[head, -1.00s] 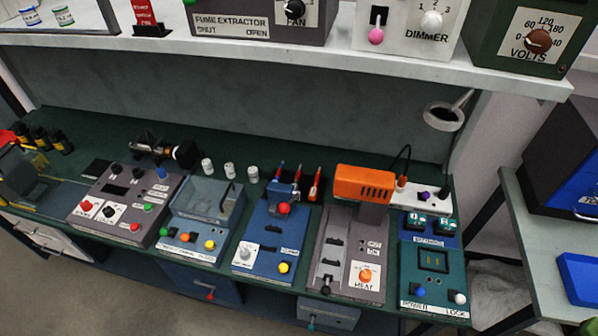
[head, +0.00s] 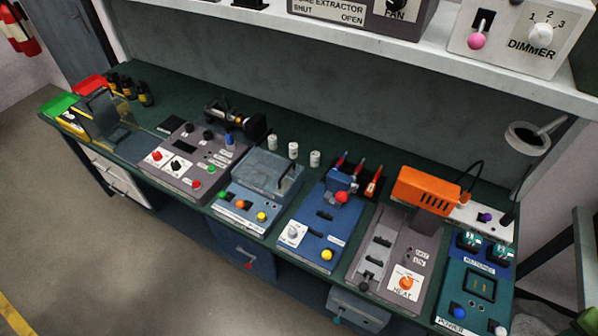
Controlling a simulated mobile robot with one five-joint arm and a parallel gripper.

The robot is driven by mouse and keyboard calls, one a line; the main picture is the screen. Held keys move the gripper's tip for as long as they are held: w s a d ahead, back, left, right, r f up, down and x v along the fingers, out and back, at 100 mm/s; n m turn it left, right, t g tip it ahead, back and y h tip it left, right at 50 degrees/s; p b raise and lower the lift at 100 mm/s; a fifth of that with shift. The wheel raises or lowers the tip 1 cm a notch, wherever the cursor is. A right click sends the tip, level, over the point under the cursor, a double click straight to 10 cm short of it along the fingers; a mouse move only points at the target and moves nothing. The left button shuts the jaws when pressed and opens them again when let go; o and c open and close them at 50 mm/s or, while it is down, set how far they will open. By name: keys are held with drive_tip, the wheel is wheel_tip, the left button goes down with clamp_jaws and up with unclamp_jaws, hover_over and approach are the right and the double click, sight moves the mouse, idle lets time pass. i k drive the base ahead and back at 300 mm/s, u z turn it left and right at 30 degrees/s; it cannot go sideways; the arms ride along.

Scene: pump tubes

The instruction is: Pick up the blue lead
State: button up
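I cannot make out a blue lead for certain. A small upright blue piece (head: 229,138) stands on the back right of the grey control box (head: 190,188); it is too small to tell whether it is a lead. A blue knob (head: 459,313) is on the teal power box (head: 455,292) at the right. My gripper is not in view.
The dark green bench (head: 165,90) holds a row of control boxes, with an orange-topped heat unit (head: 428,188) and several white jars behind. A white shelf (head: 390,60) overhangs the back. A drawer (head: 353,309) juts out below. The floor (head: 110,260) in front is clear.

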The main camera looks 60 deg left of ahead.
sight(339, 165)
drive_tip(key=u, duration=1.4)
drive_tip(key=k, duration=0.1)
drive_tip(key=u, duration=1.9)
drive_tip(key=i, duration=1.7)
drive_tip(key=u, duration=0.05)
